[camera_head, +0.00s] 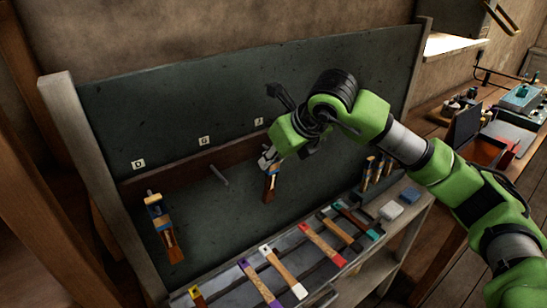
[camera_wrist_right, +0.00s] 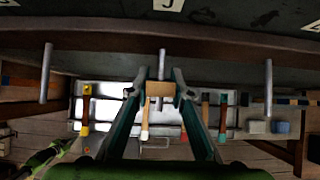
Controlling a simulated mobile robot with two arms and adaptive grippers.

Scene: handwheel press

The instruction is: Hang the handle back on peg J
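The dark board (camera_head: 330,75) carries labels D, G and J. The J label (camera_head: 259,121) is at the right, partly next to my right arm; it also shows at the top of the wrist view (camera_wrist_right: 170,5). My right gripper (camera_head: 267,160) is shut on a brown and tan handle (camera_head: 270,187), which hangs down below J in front of the board. In the wrist view the handle's tan end (camera_wrist_right: 160,89) sits between the fingertips, in line with grey peg J (camera_wrist_right: 162,63). I cannot tell whether the peg is in the handle.
Another handle (camera_head: 164,227) hangs under D. The peg under G (camera_head: 219,175) is bare. Several coloured handles lie on a slatted rack (camera_head: 225,298) below. White and blue blocks (camera_head: 391,211) sit at its right. A workbench (camera_head: 425,115) with tools stands farther right.

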